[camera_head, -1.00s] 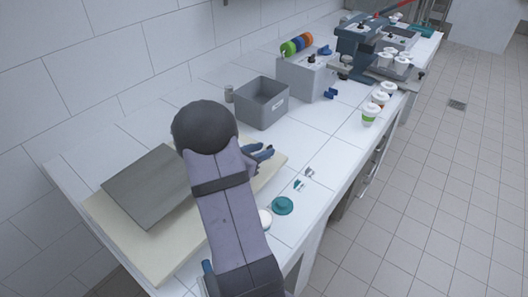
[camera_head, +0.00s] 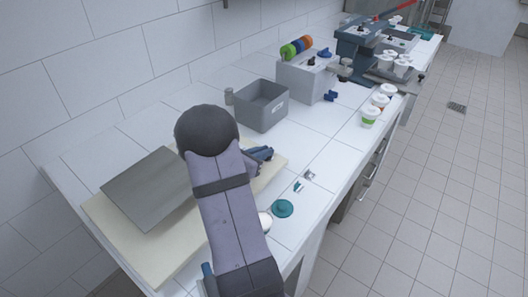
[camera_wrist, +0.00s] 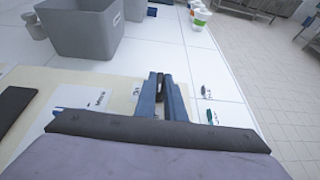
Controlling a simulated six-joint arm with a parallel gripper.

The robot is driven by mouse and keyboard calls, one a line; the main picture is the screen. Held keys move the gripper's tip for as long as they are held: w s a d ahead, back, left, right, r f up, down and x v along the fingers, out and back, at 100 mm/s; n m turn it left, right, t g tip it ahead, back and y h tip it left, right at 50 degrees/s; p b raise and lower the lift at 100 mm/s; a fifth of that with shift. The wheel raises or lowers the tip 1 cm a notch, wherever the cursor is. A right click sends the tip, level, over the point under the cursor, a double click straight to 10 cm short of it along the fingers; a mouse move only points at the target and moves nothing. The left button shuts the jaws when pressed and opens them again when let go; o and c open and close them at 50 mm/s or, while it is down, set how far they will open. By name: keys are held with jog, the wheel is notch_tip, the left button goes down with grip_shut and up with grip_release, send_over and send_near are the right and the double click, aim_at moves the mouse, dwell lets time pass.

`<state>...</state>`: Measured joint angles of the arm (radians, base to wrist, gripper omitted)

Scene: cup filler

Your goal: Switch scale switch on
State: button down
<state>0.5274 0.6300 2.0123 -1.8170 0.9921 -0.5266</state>
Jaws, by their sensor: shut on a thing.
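The scale has a cream base (camera_head: 118,222) with a flat grey plate (camera_head: 152,187) on it, at the left of the counter. In the wrist view the base shows at the left (camera_wrist: 128,86), with small dark lettering on it. My gripper (camera_head: 264,153) is over the right edge of the base. In the wrist view its blue fingers (camera_wrist: 160,84) are close together around a small dark upright piece (camera_wrist: 159,78), which looks like the scale switch. The fingers hide most of it, and I cannot tell which way it is set.
A grey bin (camera_head: 262,105) stands behind my gripper, with a small grey cylinder (camera_head: 228,96) beside it. Several cups (camera_head: 370,117) stand further right.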

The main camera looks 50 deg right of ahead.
jog(key=shift+g, duration=0.3)
jog(key=m+g, duration=0.2)
jog(key=w+m+g+y, duration=0.1)
jog(key=m+g, duration=0.2)
jog(key=shift+d+f, duration=0.1)
jog(key=shift+w+d+m+g+y+b, duration=0.1)
jog(key=shift+m+g+y+b, duration=0.2)
jog(key=shift+m+g+y, duration=1.05)
jog(key=shift+m+g, duration=0.45)
jog(key=shift+g, duration=0.1)
jog(key=c, duration=1.8)
grip_release()
jog(key=shift+c, duration=0.2)
jog(key=shift+w, duration=0.1)
